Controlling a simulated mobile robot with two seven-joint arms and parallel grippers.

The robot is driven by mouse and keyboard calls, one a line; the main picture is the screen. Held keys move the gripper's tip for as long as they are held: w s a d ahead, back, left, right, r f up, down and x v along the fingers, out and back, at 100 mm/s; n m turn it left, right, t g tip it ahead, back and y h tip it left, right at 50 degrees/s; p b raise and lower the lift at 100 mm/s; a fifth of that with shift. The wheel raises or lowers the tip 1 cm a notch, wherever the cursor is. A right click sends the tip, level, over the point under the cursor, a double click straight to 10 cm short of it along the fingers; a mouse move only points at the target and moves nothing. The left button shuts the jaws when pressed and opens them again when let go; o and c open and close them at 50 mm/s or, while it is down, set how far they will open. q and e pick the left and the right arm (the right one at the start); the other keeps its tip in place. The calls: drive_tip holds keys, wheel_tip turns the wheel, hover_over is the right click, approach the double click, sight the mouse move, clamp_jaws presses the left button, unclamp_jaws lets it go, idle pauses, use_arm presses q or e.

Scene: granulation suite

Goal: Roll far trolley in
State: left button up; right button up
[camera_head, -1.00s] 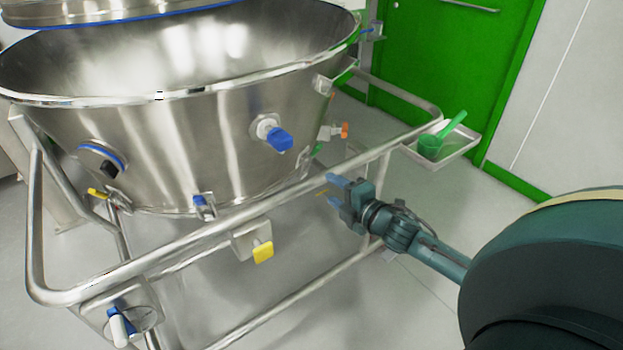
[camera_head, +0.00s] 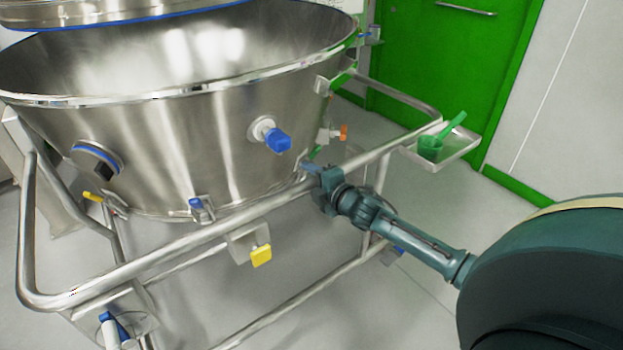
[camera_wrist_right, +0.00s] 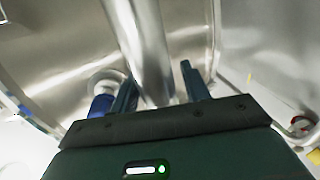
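The trolley is a large steel bowl (camera_head: 200,130) carried in a tubular steel frame, filling the left and middle of the head view. Its front rail (camera_head: 180,241) slopes up to the right. My right gripper (camera_head: 311,170) is at the right part of that rail. In the right wrist view the rail (camera_wrist_right: 143,45) runs between the two fingers (camera_wrist_right: 160,90), with a visible gap to the right finger, so the gripper looks open around it. My left gripper is not in view.
A small steel tray (camera_head: 462,150) on the frame's right corner holds a green scoop (camera_head: 432,146). A yellow knob (camera_head: 261,256) hangs below the rail. A green door (camera_head: 450,60) stands behind. Pale floor is clear at the right.

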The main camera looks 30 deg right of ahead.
clamp_jaws()
drive_tip(key=shift+w+r, duration=0.1)
idle(0.4)
